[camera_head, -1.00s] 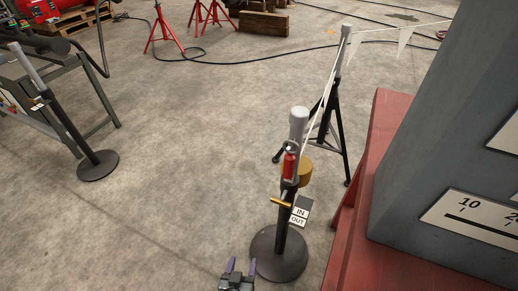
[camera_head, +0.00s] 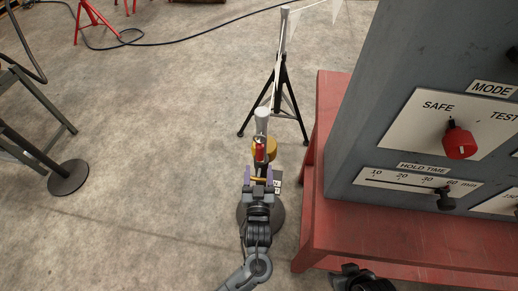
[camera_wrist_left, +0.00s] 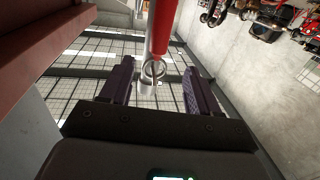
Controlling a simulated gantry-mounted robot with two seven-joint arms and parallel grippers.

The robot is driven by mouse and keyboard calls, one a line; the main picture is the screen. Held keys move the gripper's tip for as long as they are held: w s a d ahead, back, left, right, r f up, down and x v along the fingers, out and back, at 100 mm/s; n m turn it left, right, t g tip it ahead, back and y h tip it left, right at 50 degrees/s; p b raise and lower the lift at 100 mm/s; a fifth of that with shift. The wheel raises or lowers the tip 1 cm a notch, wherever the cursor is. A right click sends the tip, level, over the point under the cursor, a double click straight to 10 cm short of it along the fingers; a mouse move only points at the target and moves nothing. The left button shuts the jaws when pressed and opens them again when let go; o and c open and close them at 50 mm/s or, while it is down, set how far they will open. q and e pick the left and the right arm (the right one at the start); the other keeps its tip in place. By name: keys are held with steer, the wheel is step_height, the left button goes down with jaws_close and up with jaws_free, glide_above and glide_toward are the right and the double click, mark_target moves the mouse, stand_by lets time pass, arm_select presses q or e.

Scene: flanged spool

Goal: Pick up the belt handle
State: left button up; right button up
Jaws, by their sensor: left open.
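A red handle-like piece (camera_head: 260,148), which appears to be the belt handle, is on the upper part of a post with a grey top (camera_head: 262,122). In the left wrist view the red piece (camera_wrist_left: 172,22) hangs into the top, with a metal ring (camera_wrist_left: 153,69) by its end. My left gripper (camera_head: 260,173) is open and empty, just on the near side of the red piece. In the left wrist view its two dark purple fingers (camera_wrist_left: 158,72) stand apart, with the ring showing between them. The arm hides much of the post's lower part.
A yellow round part (camera_head: 270,150) sits behind the red piece. A black tripod stand (camera_head: 281,92) is beyond the post. A red bench (camera_head: 420,238) carrying a grey control box (camera_head: 365,125) is close on the right.

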mark_target(260, 151)
arm_select(q)
steer(key=w, duration=0.3)
steer(key=shift+w+d+b, duration=0.1)
steer(key=shift+w+b, duration=0.65)
steer(key=shift+w, duration=0.1)
steer(key=w+b, duration=0.1)
steer(key=w, duration=0.3)
steer(key=shift+r, duration=0.1)
steer(key=shift+c, duration=0.3)
steer(key=c, duration=1)
jaws_close()
